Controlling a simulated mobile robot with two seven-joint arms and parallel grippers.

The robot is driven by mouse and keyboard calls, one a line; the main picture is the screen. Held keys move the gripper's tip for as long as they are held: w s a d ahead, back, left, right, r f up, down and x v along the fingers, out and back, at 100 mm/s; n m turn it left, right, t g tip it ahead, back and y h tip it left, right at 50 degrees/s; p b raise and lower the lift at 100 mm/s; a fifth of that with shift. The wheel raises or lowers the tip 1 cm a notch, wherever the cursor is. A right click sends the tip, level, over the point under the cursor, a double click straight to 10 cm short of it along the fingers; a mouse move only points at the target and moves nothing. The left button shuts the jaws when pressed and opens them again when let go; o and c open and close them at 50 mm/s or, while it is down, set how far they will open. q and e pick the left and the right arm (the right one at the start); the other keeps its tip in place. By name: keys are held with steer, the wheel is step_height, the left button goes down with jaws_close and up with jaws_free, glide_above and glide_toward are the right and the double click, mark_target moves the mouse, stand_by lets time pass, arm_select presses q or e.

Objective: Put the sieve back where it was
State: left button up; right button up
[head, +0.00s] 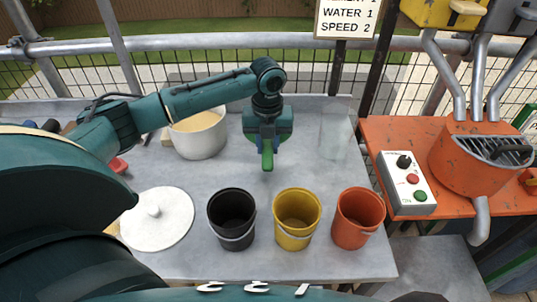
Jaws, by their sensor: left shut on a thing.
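My left gripper (266,143) hangs over the middle of the grey table, behind the gap between the black and yellow buckets. It is shut on a bright green thing (267,158) that looks like a handle and points down. I cannot tell whether this is the sieve, as the gripper hides the rest of it. No mesh or sieve rim shows clearly elsewhere. My right gripper is not in view.
A whitish pot (203,143) with pale yellow contents stands behind left. A white lid (157,229) lies front left. Black (231,220), yellow (296,220) and orange (358,220) buckets line the front. A clear container (335,137) stands right of the gripper. An orange mixer (464,160) is at right.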

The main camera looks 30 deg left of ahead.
arm_select(q)
steer(key=shift+w+f, duration=0.1)
steer(key=shift+f, duration=2.3)
steer(key=o, duration=1)
steer(key=shift+f, duration=0.1)
step_height(320, 180, up, 12)
steer(key=shift+r, duration=0.15)
